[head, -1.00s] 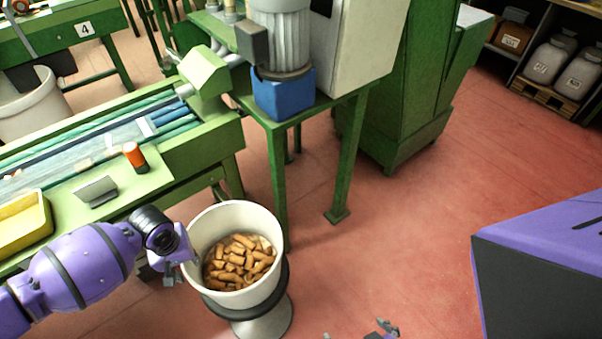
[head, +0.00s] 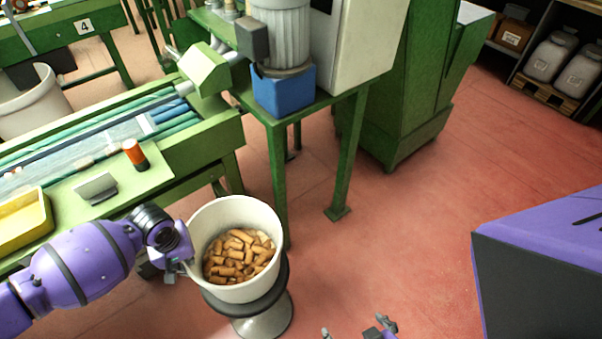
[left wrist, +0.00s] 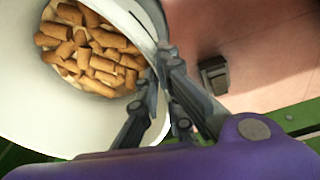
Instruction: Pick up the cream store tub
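The cream store tub (head: 203,239) is a round open tub full of cork stoppers (head: 240,257). It stands upright on a round pedestal with a dark top (head: 262,325) in the head view. My left gripper (head: 180,264) is at the tub's left rim. In the left wrist view, the left gripper (left wrist: 160,68) has one finger inside the tub (left wrist: 32,105) and one outside. The fingers are close together, shut on the wall between them. My right gripper (head: 356,331) shows only at the bottom edge, its fingertips apart and empty.
A green conveyor bench (head: 205,150) stands behind and left of the tub, with a yellow tray (head: 22,222) and an orange-and-black cylinder (head: 135,155). A green table leg (head: 278,185) rises close behind the tub. The red floor (head: 400,240) to the right is clear.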

